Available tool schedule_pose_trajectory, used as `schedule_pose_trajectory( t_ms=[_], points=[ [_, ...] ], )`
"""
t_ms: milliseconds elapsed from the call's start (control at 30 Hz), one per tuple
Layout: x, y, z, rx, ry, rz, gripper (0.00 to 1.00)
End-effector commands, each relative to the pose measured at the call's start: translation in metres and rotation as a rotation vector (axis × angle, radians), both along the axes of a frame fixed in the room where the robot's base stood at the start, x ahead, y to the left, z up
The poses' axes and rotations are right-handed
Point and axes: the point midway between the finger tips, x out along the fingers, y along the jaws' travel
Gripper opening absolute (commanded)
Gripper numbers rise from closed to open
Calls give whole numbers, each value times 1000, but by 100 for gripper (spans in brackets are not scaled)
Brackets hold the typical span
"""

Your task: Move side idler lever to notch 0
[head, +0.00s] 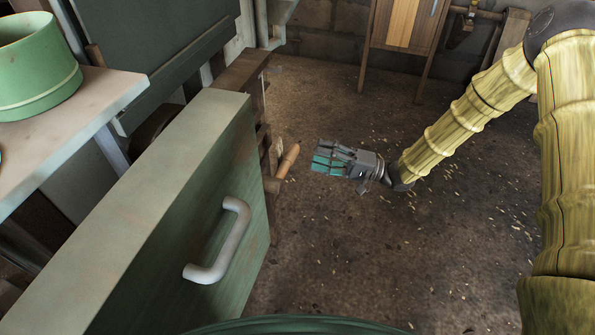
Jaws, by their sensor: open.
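A light wooden handle (288,161) sticks out from behind the far end of the green cabinet. It looks like the side idler lever, but its mounting and any notches are hidden from this side. It is tilted, with its top leaning right. My gripper (322,161) is open and empty, with teal finger pads pointing left at the handle. A small gap shows between the fingertips and the handle in the picture. I cannot tell the difference in depth.
The green cabinet (190,190) with a grey pull handle (222,245) fills the left foreground. A pale table (110,95) bears a green round tub (35,70). A wooden cabinet (405,25) stands at the back. The dirt floor (400,270) is open around my arm.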

Motion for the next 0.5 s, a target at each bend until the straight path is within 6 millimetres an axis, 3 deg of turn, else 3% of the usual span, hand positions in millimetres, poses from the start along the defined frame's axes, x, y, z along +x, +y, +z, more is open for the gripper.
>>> schedule_pose_trajectory(
  t_ms=[33,300,500],
  points=[
    [3,-5,-11,25,0,42,49],
    [-1,-27,-10,84,41,245,49],
    [-3,-31,-7,87,55,298,49]
  ],
)
